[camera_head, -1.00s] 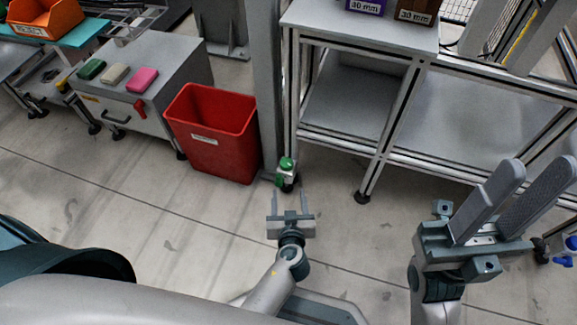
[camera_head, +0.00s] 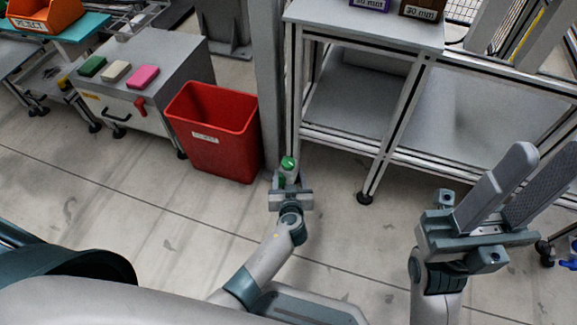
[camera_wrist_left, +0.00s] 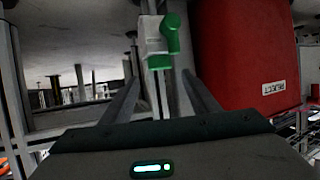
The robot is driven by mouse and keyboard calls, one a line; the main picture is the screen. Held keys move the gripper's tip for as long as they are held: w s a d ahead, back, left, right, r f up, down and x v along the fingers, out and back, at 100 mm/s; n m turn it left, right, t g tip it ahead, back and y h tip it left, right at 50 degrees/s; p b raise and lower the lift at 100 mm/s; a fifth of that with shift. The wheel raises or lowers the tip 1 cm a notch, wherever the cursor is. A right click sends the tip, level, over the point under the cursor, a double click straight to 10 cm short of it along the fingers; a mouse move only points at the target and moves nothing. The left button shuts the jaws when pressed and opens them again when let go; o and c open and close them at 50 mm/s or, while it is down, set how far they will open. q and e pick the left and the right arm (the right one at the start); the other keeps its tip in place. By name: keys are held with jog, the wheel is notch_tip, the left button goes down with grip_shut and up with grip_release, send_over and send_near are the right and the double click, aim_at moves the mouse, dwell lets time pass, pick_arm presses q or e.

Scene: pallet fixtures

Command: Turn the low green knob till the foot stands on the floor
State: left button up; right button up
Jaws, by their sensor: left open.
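The leg's white block (camera_wrist_left: 154,38) carries two green knobs. The wrist picture is upside down, so the low green knob (camera_wrist_left: 171,33) appears above the other green knob (camera_wrist_left: 159,61). In the head view the upper knob (camera_head: 288,163) shows clearly; the low one (camera_head: 281,181) is partly behind my left gripper (camera_head: 289,177). My left gripper is open, its fingers pointing at the block, one on each side in the wrist view (camera_wrist_left: 161,82). I see no contact with the low knob. The foot is hidden in the head view; its floor contact cannot be told. My right gripper (camera_head: 545,160) is open and empty.
A red bin (camera_head: 212,135) stands just left of the leg, close to my left gripper. A grey bench frame (camera_head: 375,165) stands to the right, with a black foot (camera_head: 364,198). A grey cabinet (camera_head: 150,80) is further left. The floor (camera_head: 130,210) in front is clear.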

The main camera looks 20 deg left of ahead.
aim_at(288, 162)
pick_arm(q)
jog(key=b+x, duration=0.1)
jog(key=x, duration=0.5)
jog(key=shift+w+a+f, duration=0.1)
jog(key=shift+w, duration=0.2)
jog(key=c, duration=1)
